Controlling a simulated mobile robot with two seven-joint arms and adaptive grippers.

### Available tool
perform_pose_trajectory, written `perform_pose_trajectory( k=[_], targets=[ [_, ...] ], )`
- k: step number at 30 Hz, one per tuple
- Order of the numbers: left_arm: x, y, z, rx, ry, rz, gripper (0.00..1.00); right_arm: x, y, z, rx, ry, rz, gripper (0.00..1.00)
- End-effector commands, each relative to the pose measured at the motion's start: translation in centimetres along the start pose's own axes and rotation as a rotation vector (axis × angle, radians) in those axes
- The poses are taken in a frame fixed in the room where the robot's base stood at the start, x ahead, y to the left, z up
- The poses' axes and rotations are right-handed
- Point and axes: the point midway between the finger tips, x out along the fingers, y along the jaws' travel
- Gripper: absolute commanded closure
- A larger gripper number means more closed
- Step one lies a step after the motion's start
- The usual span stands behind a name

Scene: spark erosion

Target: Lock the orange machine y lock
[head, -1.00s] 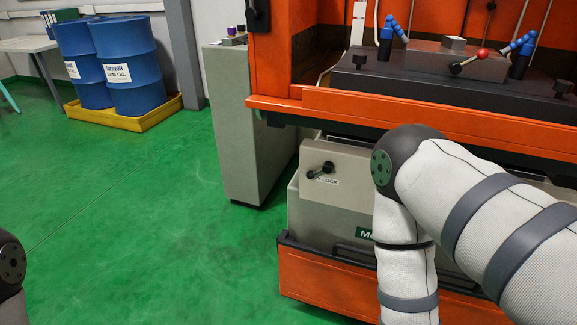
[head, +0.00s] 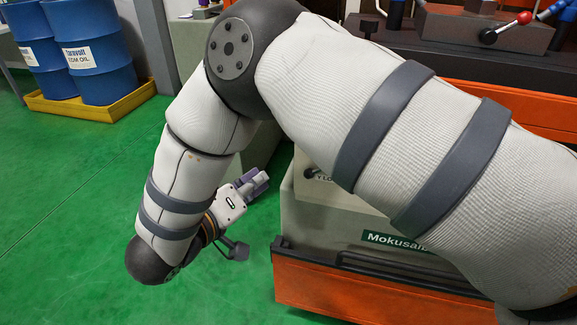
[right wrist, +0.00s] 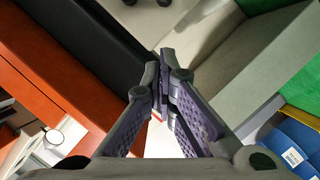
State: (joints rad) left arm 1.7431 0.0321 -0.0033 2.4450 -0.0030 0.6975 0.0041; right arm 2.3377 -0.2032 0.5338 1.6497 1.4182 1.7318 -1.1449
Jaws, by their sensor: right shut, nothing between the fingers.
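The orange machine (head: 460,75) fills the right side of the head view, behind my right arm. Its y lock (head: 309,173) is a small dark handle on the grey-beige lower housing (head: 315,210). Only part of the handle and its lettering show beside my arm, so its turn position cannot be told. My right gripper (head: 262,180) is shut and empty, left of the lock and apart from it in the picture. The right wrist view shows its fingers (right wrist: 167,85) closed together. Small dark parts at that view's top edge are cut off. My left gripper is out of view.
Blue oil drums (head: 85,50) stand in a yellow tray (head: 85,107) at the back left. An orange drawer-like base (head: 330,288) juts out below the housing. The green floor (head: 70,200) at left is clear. A black-and-red lever (head: 505,28) sits on the machine's upper part.

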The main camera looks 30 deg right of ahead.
Motion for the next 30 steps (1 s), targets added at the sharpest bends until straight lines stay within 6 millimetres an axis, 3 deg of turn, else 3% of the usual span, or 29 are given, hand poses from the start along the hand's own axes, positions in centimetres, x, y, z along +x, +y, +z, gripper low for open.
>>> perform_pose_trajectory(
  k=[7,19,24,30],
  targets=[
    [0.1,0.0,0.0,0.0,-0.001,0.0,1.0,1.9,0.0,0.1,0.001,-0.002,0.002,1.0],
    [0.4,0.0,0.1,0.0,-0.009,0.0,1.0,10.5,0.0,0.2,0.001,-0.003,0.001,1.0],
    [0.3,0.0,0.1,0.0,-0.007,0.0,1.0,12.2,0.0,2.1,0.0,-0.001,-0.001,1.0],
    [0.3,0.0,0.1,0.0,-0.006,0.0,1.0,12.9,0.0,2.8,0.001,0.002,-0.002,1.0]
  ],
)
